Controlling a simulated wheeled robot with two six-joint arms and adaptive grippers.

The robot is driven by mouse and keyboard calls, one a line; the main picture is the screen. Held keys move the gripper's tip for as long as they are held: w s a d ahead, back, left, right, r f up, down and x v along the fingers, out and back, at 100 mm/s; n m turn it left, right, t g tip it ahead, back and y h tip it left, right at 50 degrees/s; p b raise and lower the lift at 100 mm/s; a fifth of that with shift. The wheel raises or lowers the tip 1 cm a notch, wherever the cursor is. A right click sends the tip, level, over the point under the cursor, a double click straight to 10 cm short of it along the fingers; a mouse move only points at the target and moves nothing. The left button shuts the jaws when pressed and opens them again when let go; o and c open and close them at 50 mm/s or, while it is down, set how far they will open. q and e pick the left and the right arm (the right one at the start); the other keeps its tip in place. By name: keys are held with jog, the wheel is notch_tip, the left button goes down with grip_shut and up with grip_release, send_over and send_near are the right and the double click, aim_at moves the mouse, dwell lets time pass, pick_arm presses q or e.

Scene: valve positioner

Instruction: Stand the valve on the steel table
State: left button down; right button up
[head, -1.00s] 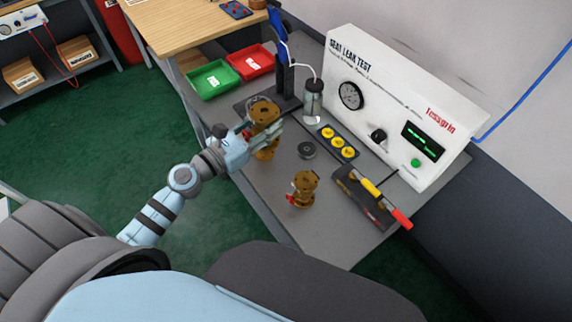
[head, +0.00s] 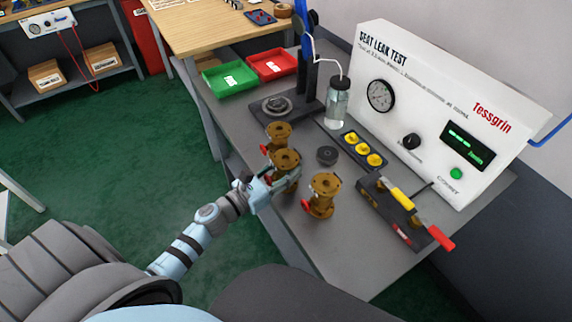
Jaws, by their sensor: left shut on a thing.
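My left gripper (head: 283,187) is shut on a brass flanged valve (head: 286,160), which is upright at the left side of the grey steel table (head: 335,255). I cannot tell whether its bottom touches the tabletop. A second brass valve (head: 279,132) is just behind it, partly hidden by the held one. A third brass valve (head: 322,196) with a red handle stands upright on the table to the right of my gripper. My right gripper is not in view.
A test stand with a round seat (head: 277,105) is behind the valves. A black disc (head: 327,155), yellow-capped block (head: 363,150), clamp fixture (head: 398,205) and leak test panel (head: 435,110) are to the right. Green (head: 228,80) and red (head: 272,65) trays are at the back. The front table area is clear.

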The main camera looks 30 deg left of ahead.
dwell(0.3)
pick_arm(q)
jog(key=c, duration=1.1)
grip_release()
jog(key=shift+f, duration=0.15)
jog(key=shift+o, duration=0.2)
